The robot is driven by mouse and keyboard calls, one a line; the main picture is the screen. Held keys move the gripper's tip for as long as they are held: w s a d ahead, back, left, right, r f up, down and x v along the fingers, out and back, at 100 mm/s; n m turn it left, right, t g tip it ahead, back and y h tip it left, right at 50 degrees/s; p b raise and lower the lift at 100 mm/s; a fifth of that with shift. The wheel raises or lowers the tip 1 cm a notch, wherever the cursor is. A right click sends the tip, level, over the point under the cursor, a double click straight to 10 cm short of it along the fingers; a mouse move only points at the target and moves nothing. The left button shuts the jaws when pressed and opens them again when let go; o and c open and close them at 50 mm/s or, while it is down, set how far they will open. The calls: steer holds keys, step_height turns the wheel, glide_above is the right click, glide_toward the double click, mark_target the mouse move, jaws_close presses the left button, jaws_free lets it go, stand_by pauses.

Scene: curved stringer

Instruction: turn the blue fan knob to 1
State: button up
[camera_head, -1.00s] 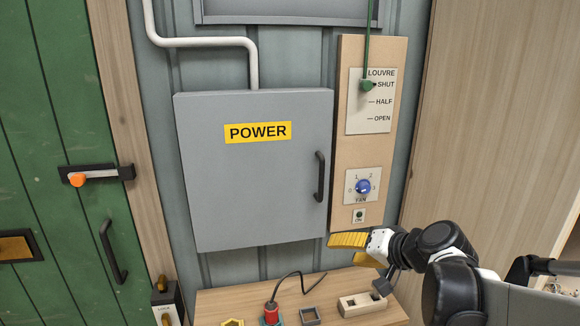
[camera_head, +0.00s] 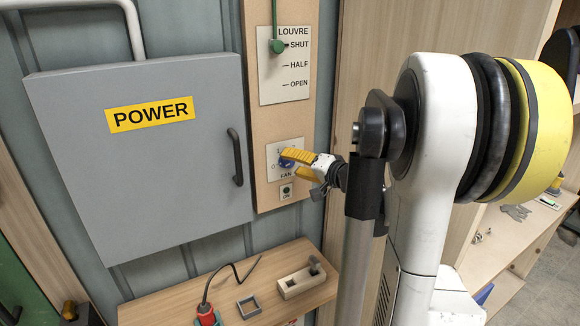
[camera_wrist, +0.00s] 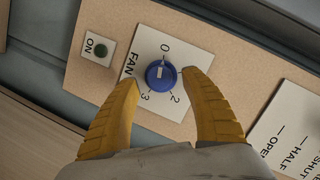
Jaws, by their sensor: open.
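The blue fan knob (camera_wrist: 160,76) is on a white plate marked 0, 2 and 3 in the wrist view; the 1 is hidden by my right finger there. Its white mark appears to point towards the 0. My gripper (camera_wrist: 159,79) is open, with a yellow finger on each side of the knob. A small gap shows on the left; on the right the finger is very close, and I cannot tell whether it touches. In the head view the knob (camera_head: 286,162) is partly hidden behind my yellow fingers (camera_head: 291,157).
A green ON button (camera_head: 286,190) sits below the fan plate (camera_head: 273,150). The louvre plate (camera_head: 284,85) with its green handle (camera_head: 277,46) is above. The grey POWER cabinet (camera_head: 150,170) and its black handle (camera_head: 235,157) stand close on the left. A wooden shelf (camera_head: 165,310) lies below.

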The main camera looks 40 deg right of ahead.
steer(key=shift+w+f, duration=0.1)
steer(key=shift+w, duration=0.55)
jaws_close()
